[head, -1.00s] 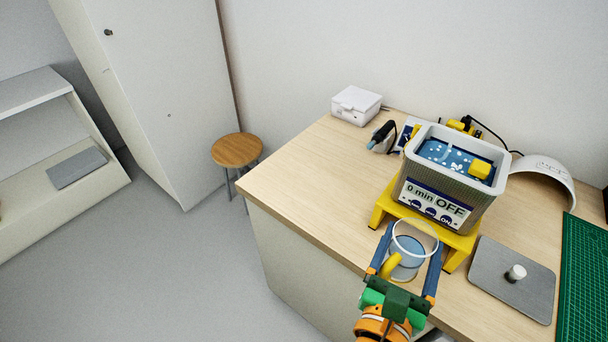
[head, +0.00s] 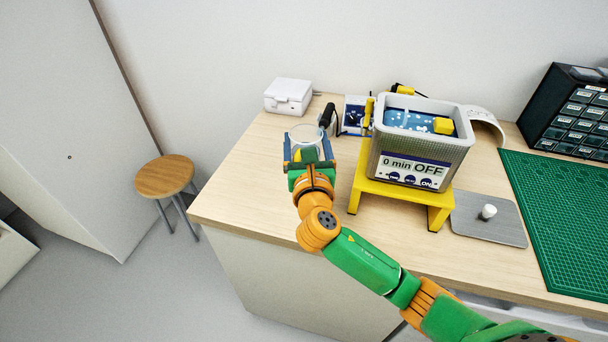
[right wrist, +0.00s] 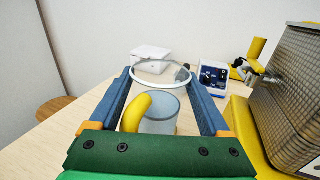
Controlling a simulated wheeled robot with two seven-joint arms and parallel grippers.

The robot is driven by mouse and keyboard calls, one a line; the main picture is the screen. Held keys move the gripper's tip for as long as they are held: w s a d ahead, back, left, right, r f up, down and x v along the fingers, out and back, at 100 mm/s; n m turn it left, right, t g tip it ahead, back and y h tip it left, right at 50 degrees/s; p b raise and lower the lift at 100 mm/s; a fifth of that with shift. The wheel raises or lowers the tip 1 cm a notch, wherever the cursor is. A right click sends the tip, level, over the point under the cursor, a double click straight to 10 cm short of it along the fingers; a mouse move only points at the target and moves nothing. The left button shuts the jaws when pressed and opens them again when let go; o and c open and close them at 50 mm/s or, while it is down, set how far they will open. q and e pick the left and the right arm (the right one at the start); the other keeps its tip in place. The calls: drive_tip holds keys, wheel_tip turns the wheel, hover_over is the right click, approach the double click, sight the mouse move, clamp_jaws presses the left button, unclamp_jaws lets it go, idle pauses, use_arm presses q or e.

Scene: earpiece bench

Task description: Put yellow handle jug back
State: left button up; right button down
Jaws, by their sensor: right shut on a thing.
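The jug is clear, with a pale round rim, a bluish lower part and a yellow handle. In the head view the jug (head: 306,133) is at the left part of the bench, left of the ultrasonic bath. My right gripper (head: 309,155) is shut on it, one finger on each side. In the right wrist view the jug (right wrist: 165,113) stands upright between the blue fingers (right wrist: 160,88), its handle toward the palm. I cannot tell whether its base touches the bench. My left gripper is not in view.
The bath (head: 420,150) reads OFF on a yellow stand (head: 392,192). A white box (head: 288,95) and a blue-faced device (head: 354,112) are behind the jug. A grey lid (head: 478,222), green mat (head: 565,215) and drawer cabinet (head: 575,112) are right. The bench's front left is clear.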

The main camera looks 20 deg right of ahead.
wheel_tip(320, 180, down, 6)
drive_tip(key=shift+r+b, duration=0.25)
drive_tip(key=shift+b, duration=0.3)
drive_tip(key=shift+f, duration=0.15)
unclamp_jaws()
drive_tip(key=shift+r, duration=0.2)
drive_tip(key=shift+s+a+f, duration=0.1)
drive_tip(key=shift+s+a, duration=0.05)
drive_tip(key=shift+s, duration=0.25)
drive_tip(key=v, duration=1.1)
drive_tip(key=shift+s, duration=0.15)
